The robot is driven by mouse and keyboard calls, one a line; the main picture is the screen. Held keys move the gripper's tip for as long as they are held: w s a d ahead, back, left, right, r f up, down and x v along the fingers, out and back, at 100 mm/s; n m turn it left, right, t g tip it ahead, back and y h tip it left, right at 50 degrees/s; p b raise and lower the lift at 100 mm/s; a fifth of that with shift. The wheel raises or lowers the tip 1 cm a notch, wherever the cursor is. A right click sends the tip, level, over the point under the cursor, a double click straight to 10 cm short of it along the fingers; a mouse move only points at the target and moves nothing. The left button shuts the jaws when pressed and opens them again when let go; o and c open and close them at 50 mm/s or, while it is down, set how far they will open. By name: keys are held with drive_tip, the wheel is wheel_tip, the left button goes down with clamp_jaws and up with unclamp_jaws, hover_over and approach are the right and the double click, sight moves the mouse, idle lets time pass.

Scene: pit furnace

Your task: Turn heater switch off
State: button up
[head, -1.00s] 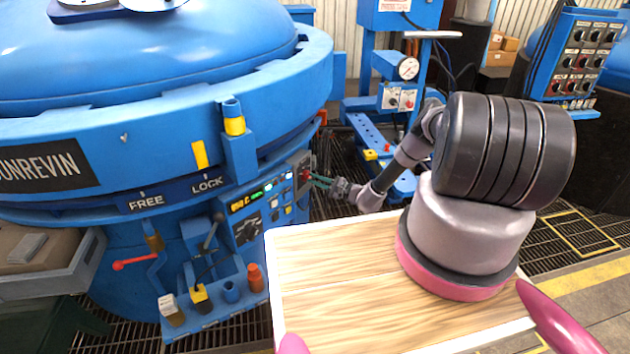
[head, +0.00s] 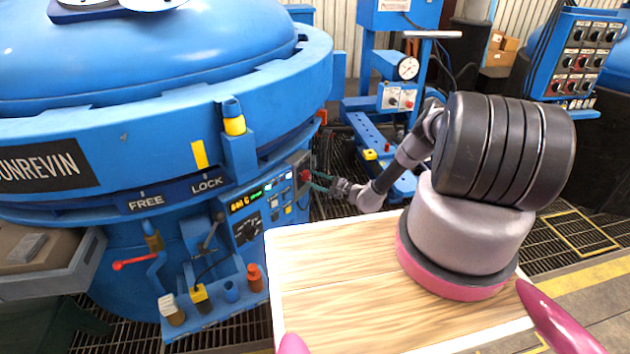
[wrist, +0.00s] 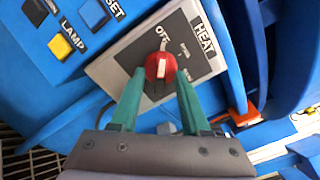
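The heater switch is a red round knob (wrist: 160,67) with a pale handle bar, on a grey plate (wrist: 125,65) labelled HEAT and OFF. In the wrist view the knob sits just beyond and between the tips of my gripper's (wrist: 160,82) two teal fingers. The fingers are apart, one on each side of the knob's lower edge; I cannot tell whether they touch it. In the head view the knob (head: 305,175) is small on the furnace's control panel (head: 262,205), and my gripper (head: 318,180) reaches it from the right.
The large blue furnace (head: 120,130) fills the left. A blue stand with a gauge (head: 408,68) is behind my arm.

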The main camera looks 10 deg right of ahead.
drive_tip(key=v, duration=1)
drive_tip(key=shift+s+d, duration=0.3)
